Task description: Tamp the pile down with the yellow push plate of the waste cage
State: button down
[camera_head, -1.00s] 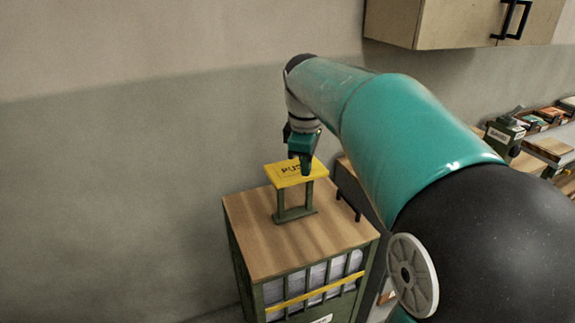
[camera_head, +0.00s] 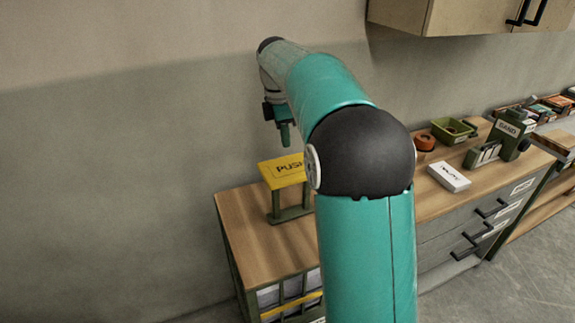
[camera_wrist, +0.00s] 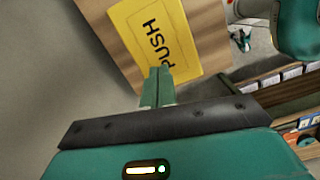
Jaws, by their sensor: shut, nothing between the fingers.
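The yellow push plate (camera_head: 284,170), marked PUSH, stands on green posts above the wooden top of the waste cage (camera_head: 245,235). The cage's barred front shows pale contents (camera_head: 290,292) behind a yellow bar; my arm hides its right part. My gripper (camera_head: 285,134) points down with its fingers shut and empty, above and apart from the plate in the head view. In the wrist view, the shut fingers (camera_wrist: 157,88) overlap the lower edge of the yellow plate (camera_wrist: 155,45). The pile's top is hidden under the wooden top.
A wooden counter (camera_head: 440,200) with drawers stands to the right, holding a white box (camera_head: 449,177), a green tray (camera_head: 453,130) and an orange roll (camera_head: 425,141). A wall cabinet (camera_head: 455,15) hangs above. The wall is close behind the cage.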

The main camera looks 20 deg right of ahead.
aim_at(290, 167)
jog(key=shift+s+r, duration=0.15)
jog(key=shift+s, duration=0.05)
jog(key=shift+w+d, duration=0.1)
jog(key=shift+w, duration=0.05)
jog(key=shift+s, duration=0.2)
jog(key=shift+w+f, duration=0.1)
jog(key=shift+f, duration=0.35)
jog(key=shift+d+f, duration=0.15)
jog(key=shift+f, duration=1.4)
jog(key=shift+d+f, duration=0.15)
jog(key=shift+f, duration=1.4)
